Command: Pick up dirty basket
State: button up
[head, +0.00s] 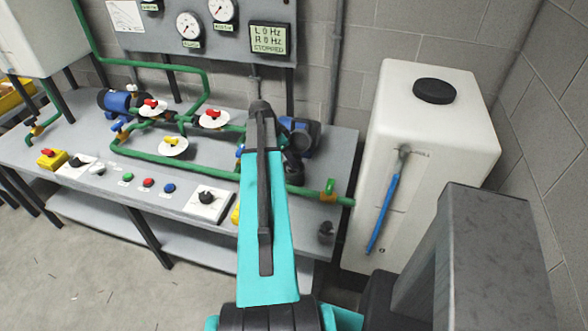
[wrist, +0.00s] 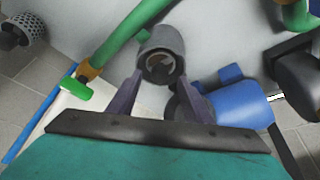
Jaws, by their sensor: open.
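In the wrist view, my gripper (wrist: 160,84) has its two dark fingers apart with nothing between the tips. A grey, round, open-ended housing (wrist: 160,42) lies just beyond them. Its inside is dark and brownish; I cannot tell whether a basket sits in it. A pale perforated basket (wrist: 30,24), with a dark round part beside it, is at the upper left, away from my fingers. A small dark cup-like item (head: 326,232) near the bench's front right corner in the head view may be the same thing. My arm hides part of the pipework in the head view.
The grey bench (head: 75,150) carries green pipes (head: 205,172), a blue pump (head: 118,101) and switches. A green valve handle (wrist: 75,88) and blue motor (wrist: 245,108) flank the housing. A white tank (head: 425,120) with a blue tube (head: 383,215) stands right.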

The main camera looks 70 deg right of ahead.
aim_at(293, 170)
jog(key=shift+x, duration=1.1)
grip_shut()
